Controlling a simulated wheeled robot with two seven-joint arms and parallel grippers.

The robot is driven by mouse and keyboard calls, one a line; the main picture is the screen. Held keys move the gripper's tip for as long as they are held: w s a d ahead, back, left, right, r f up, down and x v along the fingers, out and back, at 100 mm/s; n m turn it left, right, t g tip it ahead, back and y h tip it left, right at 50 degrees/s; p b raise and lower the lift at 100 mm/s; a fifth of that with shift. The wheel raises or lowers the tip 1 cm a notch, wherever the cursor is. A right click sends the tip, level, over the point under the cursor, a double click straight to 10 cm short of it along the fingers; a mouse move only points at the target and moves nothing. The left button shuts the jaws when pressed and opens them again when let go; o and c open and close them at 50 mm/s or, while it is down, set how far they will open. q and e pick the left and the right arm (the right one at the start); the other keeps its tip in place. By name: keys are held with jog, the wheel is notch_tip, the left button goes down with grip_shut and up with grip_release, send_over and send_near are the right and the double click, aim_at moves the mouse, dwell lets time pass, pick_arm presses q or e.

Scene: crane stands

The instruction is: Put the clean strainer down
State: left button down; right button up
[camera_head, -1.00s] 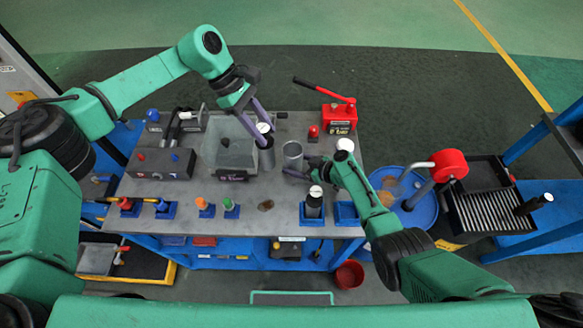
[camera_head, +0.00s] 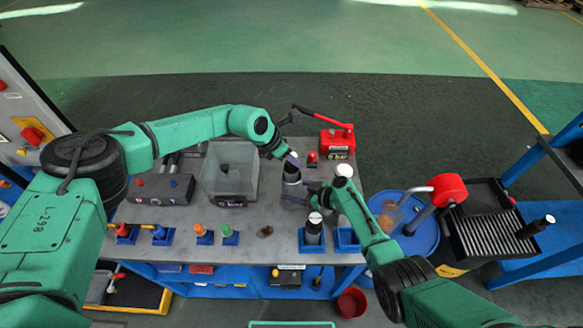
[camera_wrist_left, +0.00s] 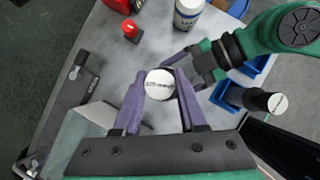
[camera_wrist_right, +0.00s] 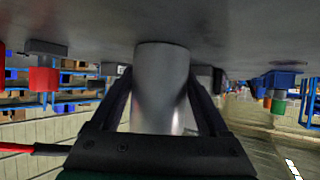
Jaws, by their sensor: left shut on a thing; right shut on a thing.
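The strainer, a dark cylinder with a white labelled round top (camera_wrist_left: 159,84), is upright between the purple fingers of my left gripper (camera_wrist_left: 158,98). In the head view the strainer (camera_head: 291,170) is over the grey metal cylinder, at its mouth. I cannot tell how deep it sits inside. My left gripper (camera_head: 286,157) is shut on the strainer. My right gripper (camera_head: 306,193) is shut on the metal cylinder (camera_wrist_right: 160,88), which appears to stand on the grey table. The metal cylinder's upper end is hidden in the right wrist view.
A similar white-topped dark cylinder (camera_head: 314,230) stands in a blue holder, beside an empty-looking blue holder (camera_head: 347,240). A white-topped bottle (camera_head: 343,171) is close to the right gripper. A clear box (camera_head: 230,170) stands left, a red pump (camera_head: 338,141) behind.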

aim_at(289, 166)
pick_arm(q)
notch_tip(289, 166, down, 4)
jog(key=shift+f, duration=0.25)
pick_arm(e)
jog(key=shift+f, duration=0.1)
pick_arm(q)
jog(key=shift+c, duration=2.3)
grip_release()
jog(key=shift+f, duration=0.1)
jog(key=shift+r, duration=0.2)
jog(key=v, duration=1.2)
